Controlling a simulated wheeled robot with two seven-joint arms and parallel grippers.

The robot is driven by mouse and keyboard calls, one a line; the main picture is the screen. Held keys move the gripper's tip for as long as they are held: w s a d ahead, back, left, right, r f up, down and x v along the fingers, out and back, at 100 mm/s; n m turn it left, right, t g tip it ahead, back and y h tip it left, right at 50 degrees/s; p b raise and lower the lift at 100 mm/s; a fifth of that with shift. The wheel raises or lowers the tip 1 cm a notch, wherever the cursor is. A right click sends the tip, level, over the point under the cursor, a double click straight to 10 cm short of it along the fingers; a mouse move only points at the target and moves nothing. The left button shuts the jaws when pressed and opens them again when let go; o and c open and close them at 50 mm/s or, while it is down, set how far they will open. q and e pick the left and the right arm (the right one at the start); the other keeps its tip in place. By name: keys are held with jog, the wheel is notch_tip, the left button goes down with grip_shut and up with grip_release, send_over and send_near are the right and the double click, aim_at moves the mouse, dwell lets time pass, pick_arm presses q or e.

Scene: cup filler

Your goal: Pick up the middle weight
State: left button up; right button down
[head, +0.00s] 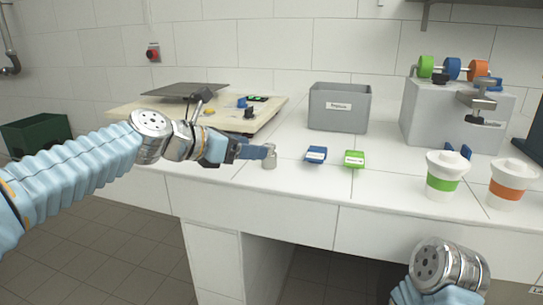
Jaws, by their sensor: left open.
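A small grey metal weight (269,160) stands upright on the white counter near its front edge. My left gripper (258,152) reaches in from the left, with its blue fingers open at the weight. Whether the fingers touch it, I cannot tell. The fingers partly overlap the weight's left side. A small dark object (249,113) stands on the board behind; I cannot tell if it is also a weight. My right arm shows only as a link at the bottom right, and its gripper is out of view.
A blue box (316,154) and a green box (354,159) lie right of the weight. A grey bin (339,107) stands behind them. Cups with green (442,184) and orange (507,192) bands stand at right. A pale board (170,108) lies behind my left arm.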

aim_at(269, 145)
pick_arm(q)
jog(key=x, duration=0.7)
jog(key=shift+w+r+p, duration=0.1)
jog(key=shift+r+p, duration=0.15)
jog(key=shift+p, duration=0.1)
jog(key=shift+a, duration=0.1)
grip_shut()
